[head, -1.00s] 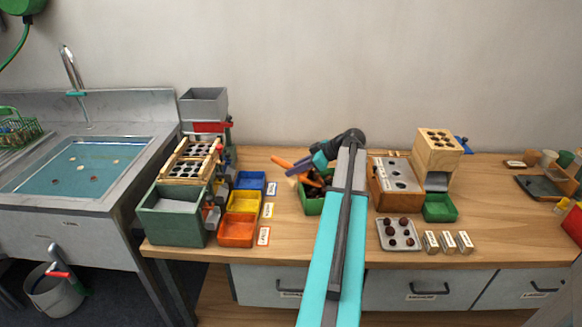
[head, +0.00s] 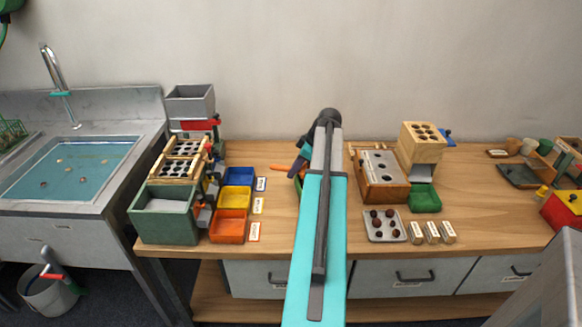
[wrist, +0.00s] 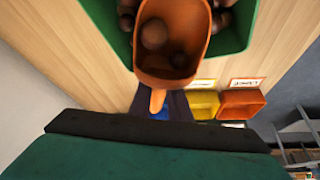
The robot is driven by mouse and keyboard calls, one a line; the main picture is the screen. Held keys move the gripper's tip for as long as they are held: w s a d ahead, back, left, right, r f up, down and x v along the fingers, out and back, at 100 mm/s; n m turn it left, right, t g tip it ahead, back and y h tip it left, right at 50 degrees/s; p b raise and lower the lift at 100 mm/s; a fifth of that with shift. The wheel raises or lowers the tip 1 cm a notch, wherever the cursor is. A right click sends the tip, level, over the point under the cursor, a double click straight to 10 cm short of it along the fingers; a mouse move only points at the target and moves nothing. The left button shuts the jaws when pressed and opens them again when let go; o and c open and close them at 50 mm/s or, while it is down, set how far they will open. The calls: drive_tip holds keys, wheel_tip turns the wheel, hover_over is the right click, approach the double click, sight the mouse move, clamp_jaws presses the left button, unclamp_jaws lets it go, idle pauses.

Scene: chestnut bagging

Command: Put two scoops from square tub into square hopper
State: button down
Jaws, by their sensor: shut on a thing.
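The orange scoop (wrist: 172,68) has its bowl at the top of the wrist view, with a few brown chestnuts (wrist: 153,34) in it. Its handle runs back into my gripper (wrist: 160,106), which is shut on it. Beneath the bowl is the green tub (wrist: 247,28), with more chestnuts around the scoop. Whether the bowl touches the heap, I cannot tell. In the head view my arm hides most of the tub, and only an orange bit of the scoop (head: 281,168) shows beside my gripper (head: 300,164). The grey square hopper (head: 190,102) stands at the left, atop a machine.
Left of my arm are blue (head: 238,176), yellow (head: 235,199) and orange trays (head: 229,226), and a larger green bin (head: 165,222). Right of it are a wooden block with a metal top (head: 382,170) and a chestnut tray (head: 385,226). Bare wood lies behind the trays.

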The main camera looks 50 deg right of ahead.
drive_tip(key=shift+d+r+g+p, duration=0.1)
drive_tip(key=shift+r+g+p, duration=0.3)
drive_tip(key=shift+p, duration=0.1)
drive_tip(key=shift+w+a+r+g+h+p, duration=0.15)
drive_tip(key=shift+w+r+g+p, duration=0.15)
drive_tip(key=shift+r+p, duration=0.35)
drive_tip(key=shift+w+a+r+g+h+p, duration=0.1)
drive_tip(key=shift+w+r+g+h+p, duration=0.1)
drive_tip(key=shift+w+r+p, duration=0.35)
drive_tip(key=shift+s+r, duration=0.15)
drive_tip(key=shift+s, duration=0.15)
